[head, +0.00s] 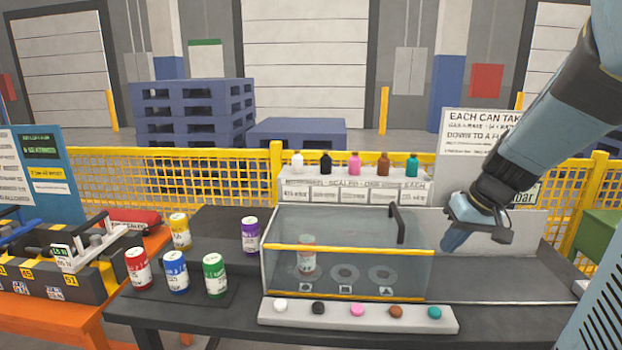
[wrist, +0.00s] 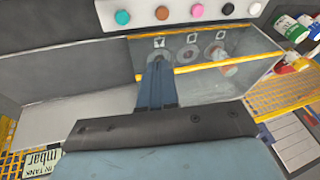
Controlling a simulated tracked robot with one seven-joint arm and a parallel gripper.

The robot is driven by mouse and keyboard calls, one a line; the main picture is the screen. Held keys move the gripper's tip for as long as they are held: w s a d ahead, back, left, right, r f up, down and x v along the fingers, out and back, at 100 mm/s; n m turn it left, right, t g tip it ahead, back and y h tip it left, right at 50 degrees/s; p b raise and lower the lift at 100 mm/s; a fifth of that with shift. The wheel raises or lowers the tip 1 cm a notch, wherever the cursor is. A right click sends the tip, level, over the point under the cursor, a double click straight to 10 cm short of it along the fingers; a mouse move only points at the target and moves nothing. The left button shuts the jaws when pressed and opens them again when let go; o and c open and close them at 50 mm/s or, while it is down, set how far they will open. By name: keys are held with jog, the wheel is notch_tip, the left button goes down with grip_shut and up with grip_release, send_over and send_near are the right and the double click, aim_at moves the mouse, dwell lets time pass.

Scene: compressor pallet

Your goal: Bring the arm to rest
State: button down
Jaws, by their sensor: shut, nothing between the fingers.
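My gripper (head: 455,238) is at the right in the head view, at the end of my arm, which comes in from the upper right. It is shut and empty, pointing down above the grey bench area right of the glass-fronted case. In the wrist view my gripper (wrist: 158,68) shows as blue fingers held together. The clear case (head: 345,262) has a yellow-edged front and a dark handle. Inside it one can (head: 307,258) stands on the left marked spot, and the other two ringed spots are bare. The can also shows in the wrist view (wrist: 222,62).
Red (head: 138,268), blue (head: 174,273), green (head: 214,275), yellow (head: 180,231) and purple (head: 250,235) cans stand left of the case. A strip of coloured knobs (head: 358,318) lies in front. A yellow mesh fence (head: 180,178) runs behind. The bench right of the case is clear.

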jog(key=s+a+r+t+h, duration=0.1)
jog(key=s+a+r, duration=0.1)
jog(key=s+r, duration=0.2)
jog(key=s+a+r+m+t+h, duration=0.1)
jog(key=s+a+r, duration=0.2)
jog(key=s, duration=0.6)
jog(key=shift+a+r+h, duration=0.35)
jog(key=shift+r+h, duration=0.05)
jog(key=shift+r, duration=0.4)
